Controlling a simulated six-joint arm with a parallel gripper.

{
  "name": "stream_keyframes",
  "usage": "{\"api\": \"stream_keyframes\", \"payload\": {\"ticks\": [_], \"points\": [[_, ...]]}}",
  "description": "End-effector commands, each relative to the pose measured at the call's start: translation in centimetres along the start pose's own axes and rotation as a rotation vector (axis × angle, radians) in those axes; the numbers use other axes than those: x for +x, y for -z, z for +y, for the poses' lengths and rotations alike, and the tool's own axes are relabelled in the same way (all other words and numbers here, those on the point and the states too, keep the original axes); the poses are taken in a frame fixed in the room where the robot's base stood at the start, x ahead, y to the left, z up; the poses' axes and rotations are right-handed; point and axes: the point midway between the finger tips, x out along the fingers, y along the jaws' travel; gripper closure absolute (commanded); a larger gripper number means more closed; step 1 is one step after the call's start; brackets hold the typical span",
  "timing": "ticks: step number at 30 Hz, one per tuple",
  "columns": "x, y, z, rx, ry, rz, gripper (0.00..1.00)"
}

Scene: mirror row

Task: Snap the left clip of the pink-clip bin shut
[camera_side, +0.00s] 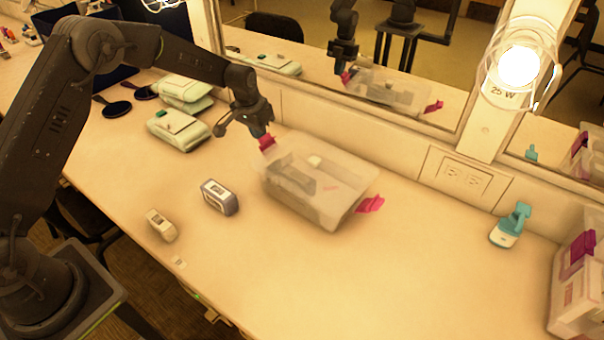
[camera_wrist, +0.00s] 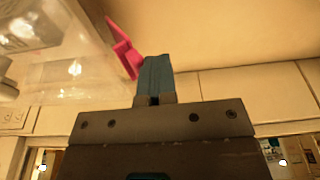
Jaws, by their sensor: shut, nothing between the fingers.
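The clear lidded bin (camera_side: 312,205) stands on the counter near the mirror. Its left pink clip (camera_side: 267,143) sticks up and out at the bin's left end. The right pink clip (camera_side: 370,204) flares outward at the other end. My gripper (camera_side: 262,134) is shut and empty, pointing down just above and beside the left clip. In the wrist view, the blue fingers (camera_wrist: 155,68) are together, right against or very near the pink clip (camera_wrist: 125,48). I cannot tell whether they touch. The clear bin wall (camera_wrist: 75,70) is to the left, with the clip angled away from it.
The mirror (camera_side: 340,60) and its low wall stand close behind the bin. Pale green cases (camera_side: 180,128) lie left of it. A small grey device (camera_side: 219,196) and a beige one (camera_side: 161,225) sit in front. A teal-handled item (camera_side: 510,226) stands right. The front right counter is clear.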

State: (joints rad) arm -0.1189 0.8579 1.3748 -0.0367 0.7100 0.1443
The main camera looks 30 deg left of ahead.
Motion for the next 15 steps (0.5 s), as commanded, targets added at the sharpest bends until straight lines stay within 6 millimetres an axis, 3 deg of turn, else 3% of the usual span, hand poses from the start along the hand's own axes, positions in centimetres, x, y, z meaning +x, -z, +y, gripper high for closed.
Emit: {"api": "stream_keyframes", "payload": {"ticks": [15], "points": [[-0.2,-0.1,0.91,0.001,0.0,-0.002,1.0]]}}
